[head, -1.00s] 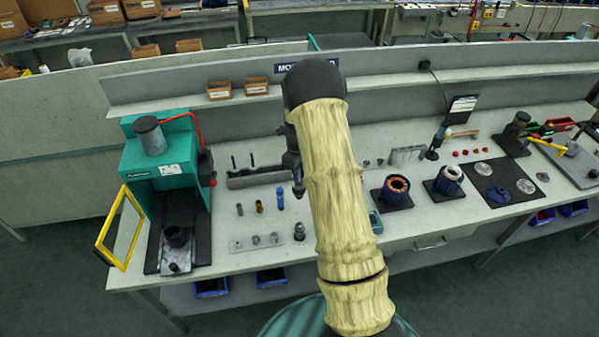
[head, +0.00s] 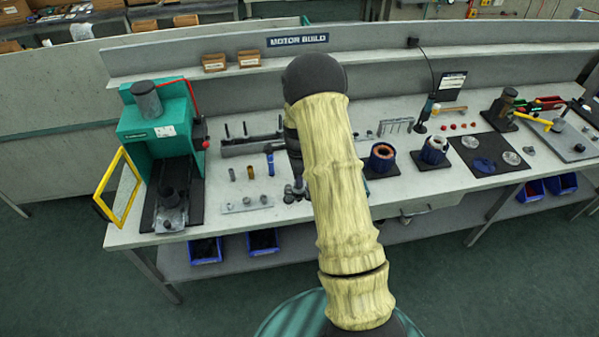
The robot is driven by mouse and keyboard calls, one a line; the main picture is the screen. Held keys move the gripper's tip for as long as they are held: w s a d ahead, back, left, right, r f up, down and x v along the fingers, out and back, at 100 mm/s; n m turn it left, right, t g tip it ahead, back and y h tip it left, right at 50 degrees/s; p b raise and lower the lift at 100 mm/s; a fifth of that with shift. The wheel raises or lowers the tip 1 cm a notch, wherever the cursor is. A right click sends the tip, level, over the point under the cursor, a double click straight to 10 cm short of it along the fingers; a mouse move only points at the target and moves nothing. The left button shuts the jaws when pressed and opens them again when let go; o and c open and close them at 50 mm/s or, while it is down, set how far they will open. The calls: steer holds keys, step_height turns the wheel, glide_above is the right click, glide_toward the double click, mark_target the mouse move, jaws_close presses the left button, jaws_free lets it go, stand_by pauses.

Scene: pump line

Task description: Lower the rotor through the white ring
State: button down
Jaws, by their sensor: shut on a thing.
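My gripper (head: 294,191) is low over the front of the bench, left of my forearm. It is small and partly hidden by the arm. It is shut on a small grey metal part, which seems to be the rotor (head: 298,196); its outline blends with the fingers. I cannot tell whether the part still touches the bench. The white ring (head: 436,143) is on top of a blue motor housing (head: 433,155), standing on a dark mat to the right, well apart from my gripper. A second blue housing with a copper-coloured winding (head: 381,157) stands nearer, just right of my arm.
A green press (head: 158,130) with a yellow-framed guard (head: 119,185) stands at the left. Between it and my gripper are a plate with small metal parts (head: 246,204) and several upright pins. A dark mat with discs (head: 490,153) and tools lie farther right.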

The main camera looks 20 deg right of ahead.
mark_target(297, 194)
steer(key=f+n+b, duration=0.1)
steer(key=f+n, duration=0.1)
steer(key=n, duration=0.1)
steer(key=s+a+f+n+b, duration=0.1)
steer(key=n, duration=0.1)
steer(key=s+f+n+b, duration=0.1)
steer(key=f+n, duration=0.1)
steer(key=n, duration=0.1)
steer(key=shift+a+f+n, duration=0.25)
steer(key=shift+f+n, duration=0.05)
step_height(297, 194, down, 6)
steer(key=s+a+n+b, duration=0.2)
steer(key=n+b, duration=0.2)
steer(key=n, duration=0.7)
steer(key=shift+b, duration=0.35)
